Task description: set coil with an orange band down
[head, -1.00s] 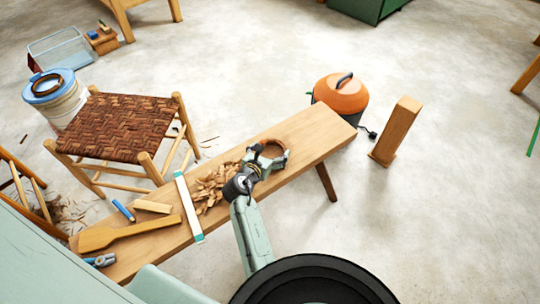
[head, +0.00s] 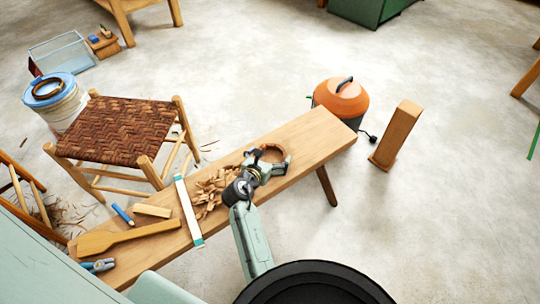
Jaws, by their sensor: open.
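A brown coil (head: 273,150) lies on the wooden bench (head: 312,134), right of the middle. Any orange band on it is too small to make out. My gripper (head: 273,160) is open over the bench, with its fingers spread at the near side and edges of the coil. I cannot tell whether the fingers touch it. A second dark brown coil (head: 47,86) lies on the blue lid of the white bucket (head: 65,108) at the left.
Wood shavings (head: 211,188), a white strip (head: 188,210), a blue marker (head: 122,214), a wooden paddle (head: 120,238) and pliers (head: 99,265) lie on the bench's left part. A woven stool (head: 118,128) stands behind. The bench's right end is clear.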

